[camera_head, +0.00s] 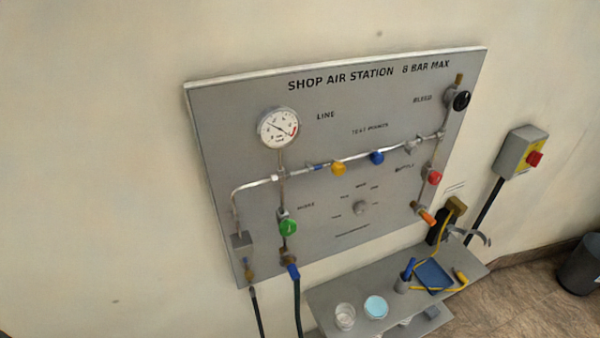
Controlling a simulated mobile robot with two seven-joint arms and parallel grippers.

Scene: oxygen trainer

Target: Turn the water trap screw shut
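A grey wall panel (330,110) reads "SHOP AIR STATION 8 BAR MAX". No part I can read is labelled as a water trap, so I cannot tell for certain which part is its screw. A small grey box (242,241) sits at the panel's lower left, at the end of the bent pipe. A small brass-coloured fitting (249,268) hangs below it, with a dark hose under it. Whether any screw there is open or shut is too small to tell. Neither of my grippers is in view.
The panel carries a gauge (279,128), a green knob (288,227), a red knob (435,177) and a black knob (461,100). A grey shelf (330,290) below holds jars and a blue tray (433,275). A red-button box (522,152) hangs at right.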

